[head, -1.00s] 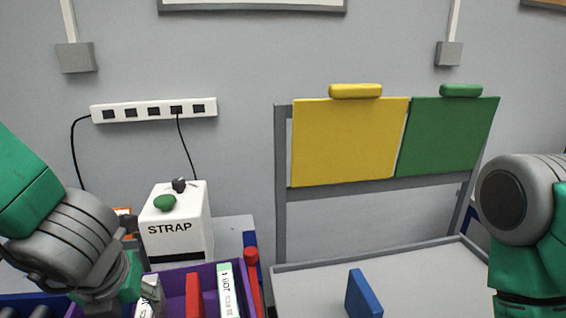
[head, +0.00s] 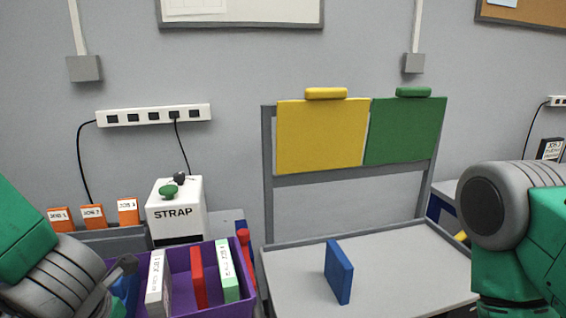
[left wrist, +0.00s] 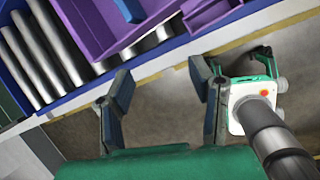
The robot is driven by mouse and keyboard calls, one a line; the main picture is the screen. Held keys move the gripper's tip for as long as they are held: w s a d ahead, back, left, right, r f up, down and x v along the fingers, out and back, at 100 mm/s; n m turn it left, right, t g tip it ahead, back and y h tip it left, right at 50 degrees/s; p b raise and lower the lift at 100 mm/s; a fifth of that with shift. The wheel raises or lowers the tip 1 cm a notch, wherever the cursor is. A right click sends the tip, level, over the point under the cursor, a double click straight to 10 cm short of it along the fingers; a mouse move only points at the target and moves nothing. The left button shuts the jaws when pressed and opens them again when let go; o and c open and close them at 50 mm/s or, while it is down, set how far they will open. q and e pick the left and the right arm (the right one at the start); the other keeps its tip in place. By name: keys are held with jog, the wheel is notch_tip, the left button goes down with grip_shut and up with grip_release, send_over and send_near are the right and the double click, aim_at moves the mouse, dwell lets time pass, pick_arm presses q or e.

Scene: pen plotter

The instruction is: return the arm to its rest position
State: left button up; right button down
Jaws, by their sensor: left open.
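My left arm (head: 50,280) comes in at the lower left of the head view, in front of the purple bin's left end. A dark grey part of it reaches up beside the bin. In the left wrist view my left gripper (left wrist: 160,82) is open, with its two fingers apart and nothing between them, over brown floor beside the table edge. My right arm (head: 505,230) shows at the right edge of the head view as a grey joint and green links. Its gripper is out of the head frame.
The purple bin (head: 250,294) holds several upright boxes. The white STRAP box (head: 176,225) stands behind it. A blue block (head: 338,272) stands on the grey tray (head: 292,284). Yellow (head: 322,136) and green (head: 405,131) panels hang behind. A grey cylinder (left wrist: 283,145) is close to the left gripper.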

pick_arm(q)
jog(key=s+a+f+m+b, duration=0.1)
jog(key=s+a+f+m, duration=0.15)
jog(key=f+m, duration=0.6)
jog(key=s+a+f+m+b, duration=0.1)
jog(key=s+a+f+m, duration=0.15)
jog(key=f+m, duration=0.55)
jog(key=s+d+f+m+g+h, duration=0.2)
jog(key=s+f+m, duration=0.8)
jog(key=m, duration=0.9)
jog(key=s+d+g, duration=0.1)
jog(key=s, duration=0.2)
jog(key=shift+s+f+b, duration=0.15)
jog(key=shift+f+b, duration=0.2)
jog(key=shift+b, duration=0.05)
pick_arm(e)
jog(key=shift+a+f, duration=0.2)
jog(key=shift+f, duration=0.45)
jog(key=shift+a+f, duration=0.15)
jog(key=shift+f, duration=0.45)
